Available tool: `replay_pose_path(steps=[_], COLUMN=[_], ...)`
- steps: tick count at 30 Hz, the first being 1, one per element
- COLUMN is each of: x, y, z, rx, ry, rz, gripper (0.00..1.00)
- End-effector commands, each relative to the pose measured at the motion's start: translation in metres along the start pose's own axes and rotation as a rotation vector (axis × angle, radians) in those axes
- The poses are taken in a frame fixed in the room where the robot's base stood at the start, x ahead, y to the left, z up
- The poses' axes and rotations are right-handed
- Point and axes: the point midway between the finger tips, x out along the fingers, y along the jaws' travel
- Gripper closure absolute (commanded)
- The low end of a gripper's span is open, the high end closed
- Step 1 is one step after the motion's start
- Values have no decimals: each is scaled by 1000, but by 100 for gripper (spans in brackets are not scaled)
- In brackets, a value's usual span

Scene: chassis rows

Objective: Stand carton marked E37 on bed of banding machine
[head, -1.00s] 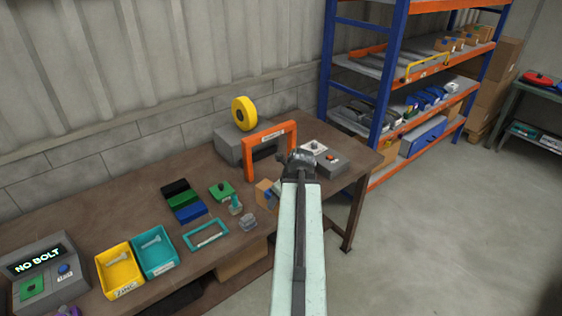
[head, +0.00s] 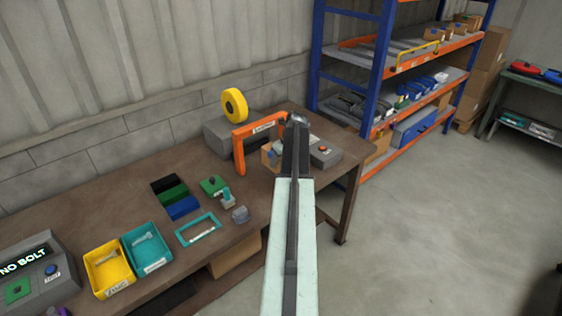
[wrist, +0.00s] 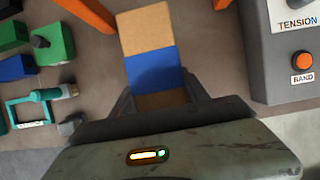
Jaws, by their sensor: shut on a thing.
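My gripper (wrist: 158,98) is shut on a brown carton with a blue band (wrist: 152,68), seen from above between the fingers. In the head view the carton (head: 268,156) shows at the near side of the orange arch, partly hidden by my arm. Its E37 mark cannot be read. The banding machine has an orange arch (head: 239,152), a grey body behind it and a yellow reel (head: 235,103). In the wrist view the carton lies between the arch's two posts (wrist: 88,12). I cannot tell whether the carton touches the surface below.
A grey control box (wrist: 292,55) marked TENSION and BAND stands right of the carton. Yellow and teal bins (head: 108,268) stand farther left. A shelf rack stands at the back right.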

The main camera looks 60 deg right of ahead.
Motion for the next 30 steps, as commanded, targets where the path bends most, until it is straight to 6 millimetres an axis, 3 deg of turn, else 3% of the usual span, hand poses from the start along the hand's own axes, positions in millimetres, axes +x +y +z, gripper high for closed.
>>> replay_pose_path(steps=[1, 5, 11, 22, 30], x=[7, 10, 14, 58, 67], y=[-14, -26, -26, -26, -29], z=[9, 14, 12, -7, 30], rx=[8, 21, 23, 23, 22], ry=[0, -1, -1, -1, -2], rz=[-3, -9, -10, -10, -10], gripper=[100, 100, 100, 100, 100])
